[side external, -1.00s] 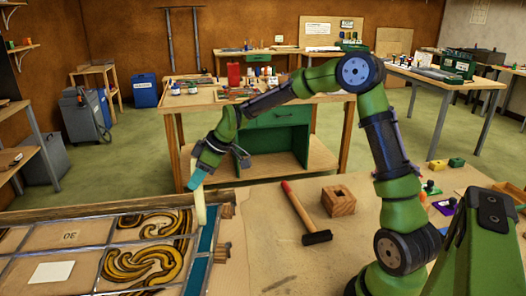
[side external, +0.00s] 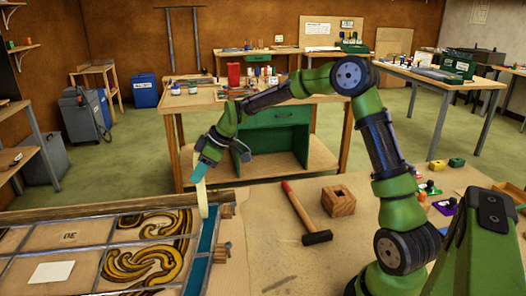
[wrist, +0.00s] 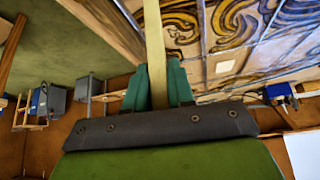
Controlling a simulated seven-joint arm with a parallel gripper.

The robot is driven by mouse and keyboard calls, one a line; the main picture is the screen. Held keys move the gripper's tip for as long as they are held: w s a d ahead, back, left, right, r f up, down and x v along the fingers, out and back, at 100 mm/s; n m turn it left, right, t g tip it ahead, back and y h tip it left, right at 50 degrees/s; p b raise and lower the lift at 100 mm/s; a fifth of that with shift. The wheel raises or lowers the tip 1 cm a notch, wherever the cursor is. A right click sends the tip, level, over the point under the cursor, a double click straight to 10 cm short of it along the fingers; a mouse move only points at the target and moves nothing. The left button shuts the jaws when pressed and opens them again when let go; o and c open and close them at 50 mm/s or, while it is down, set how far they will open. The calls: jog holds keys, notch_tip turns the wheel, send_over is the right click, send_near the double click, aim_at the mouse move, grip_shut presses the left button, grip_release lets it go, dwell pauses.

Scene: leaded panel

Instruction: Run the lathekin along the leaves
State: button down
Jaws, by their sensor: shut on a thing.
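The lathekin (side external: 203,197) is a pale, flat wooden stick, nearly upright in the side view. My gripper (side external: 205,168) is shut on its upper part; in the wrist view the lathekin (wrist: 155,45) runs out from between the teal fingers (wrist: 156,88). Its lower end is at the far right corner of the leaded panel (side external: 68,236), by the teal border strip (side external: 206,250). I cannot tell whether the tip touches the lead. The panel has grey lead lines, whose leaves are too small to make out, around tan and yellow-brown swirled pieces.
Wooden blocks (side external: 223,252) sit along the panel's right edge. A red-handled hammer (side external: 301,212) and a wooden block with a hole (side external: 338,201) lie on the bench to the right. A white card (side external: 52,272) lies on the panel. Bench between panel and hammer is clear.

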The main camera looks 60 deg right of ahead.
aim_at(198, 154)
jog(key=shift+r, duration=2.5)
jog(key=shift+s+a+f, duration=1.25)
jog(key=shift+a+f, duration=0.65)
jog(key=shift+a, duration=0.05)
jog(key=d, duration=0.1)
jog(key=w+d, duration=0.2)
jog(key=shift+w+d+f, duration=0.25)
jog(key=shift+d+f, duration=0.05)
jog(key=shift+d, duration=0.05)
jog(key=shift+f, duration=0.35)
